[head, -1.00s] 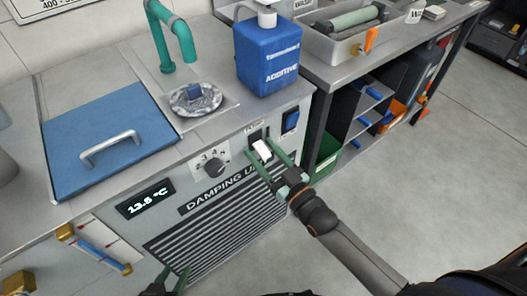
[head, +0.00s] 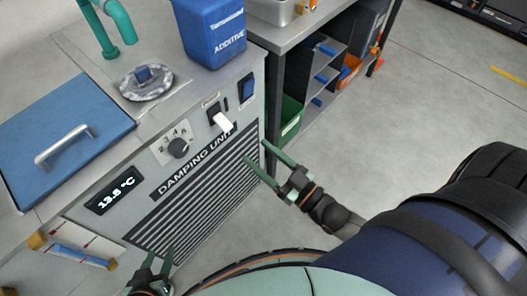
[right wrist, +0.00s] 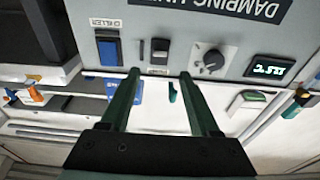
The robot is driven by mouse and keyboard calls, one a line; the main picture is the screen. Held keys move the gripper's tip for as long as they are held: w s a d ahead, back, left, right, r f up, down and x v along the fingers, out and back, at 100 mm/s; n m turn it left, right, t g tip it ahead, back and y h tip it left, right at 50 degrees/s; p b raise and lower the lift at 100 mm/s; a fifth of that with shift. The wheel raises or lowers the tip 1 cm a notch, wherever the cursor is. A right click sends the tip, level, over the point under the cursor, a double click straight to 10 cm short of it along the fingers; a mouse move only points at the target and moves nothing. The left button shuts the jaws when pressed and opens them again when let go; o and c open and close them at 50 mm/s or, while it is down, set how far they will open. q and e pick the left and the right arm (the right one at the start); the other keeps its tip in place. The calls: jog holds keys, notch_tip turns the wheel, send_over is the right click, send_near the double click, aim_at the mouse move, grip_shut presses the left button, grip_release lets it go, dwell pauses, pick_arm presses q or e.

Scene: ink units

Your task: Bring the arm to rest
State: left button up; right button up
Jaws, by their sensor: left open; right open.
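My right gripper (head: 256,151) is open and empty in the head view. Its green fingers are in front of the damping unit (head: 155,205), below and right of the white lever (head: 222,122) and apart from it. In the right wrist view the open fingers (right wrist: 159,76) point at the unit's panel, with clear space between them. My left gripper (head: 160,258) shows at the bottom left of the head view, open and empty, in front of the unit's lower part.
The panel has a blue switch (head: 247,87), a dial (head: 178,148) and a 13.5 °C display (head: 113,197). A blue additive jug (head: 212,35) and blue lid (head: 60,140) are on top. A bench with shelves (head: 320,75) stands right. The floor (head: 420,110) is clear.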

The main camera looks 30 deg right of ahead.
jog(key=shift+s+d, duration=0.1)
jog(key=shift+s, duration=0.1)
jog(key=shift+f, duration=0.1)
dwell(0.4)
jog(key=s+a+f+m+g+h, duration=0.1)
jog(key=s+a+f+g+h, duration=0.15)
jog(key=f+g, duration=0.3)
jog(key=s+a+f+g+h, duration=0.1)
jog(key=s+a+f+g, duration=0.1)
jog(key=s+f+g, duration=0.35)
pick_arm(q)
jog(key=s+a+r+p, duration=0.1)
jog(key=a+r+p, duration=0.2)
jog(key=r+p, duration=0.8)
jog(key=p, duration=0.4)
jog(key=shift+s+n+y, duration=0.3)
jog(key=shift+n+y, duration=0.1)
pick_arm(e)
jog(key=d+r+m+t, duration=0.1)
jog(key=d+r+t, duration=0.1)
jog(key=r, duration=0.8)
jog(key=shift+w+d+h, duration=0.2)
jog(key=shift+d+h, duration=0.25)
jog(key=shift+d, duration=0.35)
pick_arm(q)
jog(key=shift+a, duration=0.1)
